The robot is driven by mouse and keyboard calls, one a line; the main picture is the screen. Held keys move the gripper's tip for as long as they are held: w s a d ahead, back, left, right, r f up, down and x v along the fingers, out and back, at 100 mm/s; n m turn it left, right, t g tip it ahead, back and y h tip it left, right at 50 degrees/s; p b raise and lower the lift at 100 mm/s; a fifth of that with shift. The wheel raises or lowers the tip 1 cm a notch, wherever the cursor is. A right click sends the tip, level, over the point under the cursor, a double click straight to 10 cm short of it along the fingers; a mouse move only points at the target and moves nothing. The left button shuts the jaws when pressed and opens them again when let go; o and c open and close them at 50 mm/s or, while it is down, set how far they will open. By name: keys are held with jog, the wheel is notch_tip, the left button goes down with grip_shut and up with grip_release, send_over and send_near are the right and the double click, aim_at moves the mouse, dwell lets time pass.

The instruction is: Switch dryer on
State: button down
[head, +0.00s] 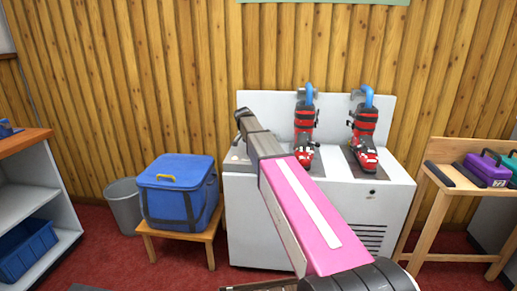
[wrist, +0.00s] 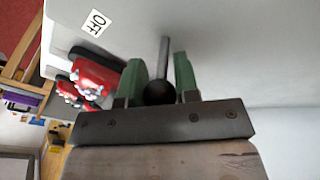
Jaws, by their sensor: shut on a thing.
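The dryer (head: 395,205) is a white cabinet against the wooden wall, with two red and black boots (head: 304,150) (head: 365,150) on its top below blue pipes. In the wrist view, a grey lever rod (wrist: 164,52) ends in a black ball knob (wrist: 158,93) on the dryer's pale surface (wrist: 225,55). My gripper (wrist: 159,77), with green fingers, is shut on the lever knob. A white OFF label (wrist: 95,22) lies to the left of the lever. In the head view my pink arm hides the lever and part of the dryer's front.
A blue cooler bag (head: 175,190) sits on a wooden stool (head: 180,236) left of the dryer, beside a grey bin (head: 124,205). A wooden table (head: 465,185) with a purple case (head: 488,170) stands on the right. A shelf unit (head: 25,195) is far left.

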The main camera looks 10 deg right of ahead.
jog(key=shift+w+a+g+h, duration=0.25)
jog(key=shift+a+h, duration=0.25)
jog(key=shift+h, duration=0.6)
jog(key=c, duration=0.9)
grip_release()
jog(key=shift+s, duration=0.1)
jog(key=shift+o, duration=0.2)
jog(key=v, duration=1)
jog(key=shift+a+r, duration=0.2)
jog(key=shift+a, duration=0.15)
